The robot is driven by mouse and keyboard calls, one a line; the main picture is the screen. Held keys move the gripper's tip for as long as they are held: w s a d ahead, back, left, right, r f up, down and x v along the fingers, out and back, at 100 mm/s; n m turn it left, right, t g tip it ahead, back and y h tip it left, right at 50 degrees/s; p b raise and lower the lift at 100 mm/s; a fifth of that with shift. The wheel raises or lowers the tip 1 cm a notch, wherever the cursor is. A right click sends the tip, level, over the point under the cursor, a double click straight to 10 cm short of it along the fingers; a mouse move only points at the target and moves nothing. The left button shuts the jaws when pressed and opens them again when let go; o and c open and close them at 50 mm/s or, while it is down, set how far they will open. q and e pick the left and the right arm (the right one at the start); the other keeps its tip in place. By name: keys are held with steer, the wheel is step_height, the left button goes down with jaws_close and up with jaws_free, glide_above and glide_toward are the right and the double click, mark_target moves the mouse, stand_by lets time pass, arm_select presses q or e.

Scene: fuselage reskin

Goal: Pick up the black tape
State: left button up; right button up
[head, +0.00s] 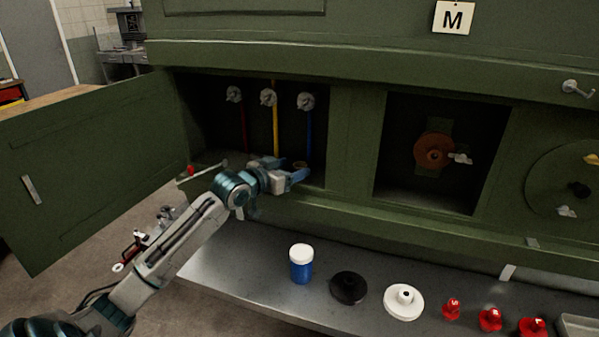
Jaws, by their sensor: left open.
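My left gripper (298,173) reaches into the left open compartment of the green panel, low near its floor. Its blue fingers are open, and I see nothing held between them. A small dark, brownish round item (301,164) shows right at the fingers; it may be the black tape, but it is partly hidden and too small to be sure. A black round disc (348,287) lies on the grey shelf below, well apart from the gripper; I cannot tell it is tape. My right gripper is not in view.
Red, yellow (275,130) and blue cables hang inside the compartment. The green door (95,165) stands open at left. A blue jar with a white lid (301,264), a white disc (403,302) and red knobs (490,319) stand on the shelf (235,275). A second compartment is open at right.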

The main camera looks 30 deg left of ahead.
mark_target(304, 162)
arm_select(q)
steer(key=b+x, duration=0.1)
steer(key=x, duration=0.3)
steer(key=shift+d+f, duration=0.1)
steer(key=shift+f, duration=0.05)
steer(key=c, duration=0.7)
steer(key=shift+r, duration=0.25)
steer(key=shift+c, duration=0.2)
